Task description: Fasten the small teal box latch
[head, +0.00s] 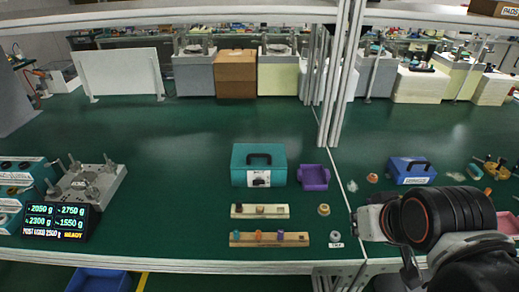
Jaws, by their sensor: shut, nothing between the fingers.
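The teal box (239,175) stands upright on the green bench top near the middle of the head view. It has a dark carry handle and a pale label on its front. Its lid looks down. The latch is too small to make out, so I cannot tell how it stands. My gripper (358,222) is at the lower right, to the right of the box and nearer the bench's front edge. Its fingers are shut and empty, well apart from the box.
A purple bin (314,178) stands just right of the box. Two strips with small parts, a pale one (239,212) and a wooden one (270,241), lie in front. Metal posts (338,100) rise right of the bin. A blue box (409,171) stands beyond my arm. Bench behind the teal box is clear.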

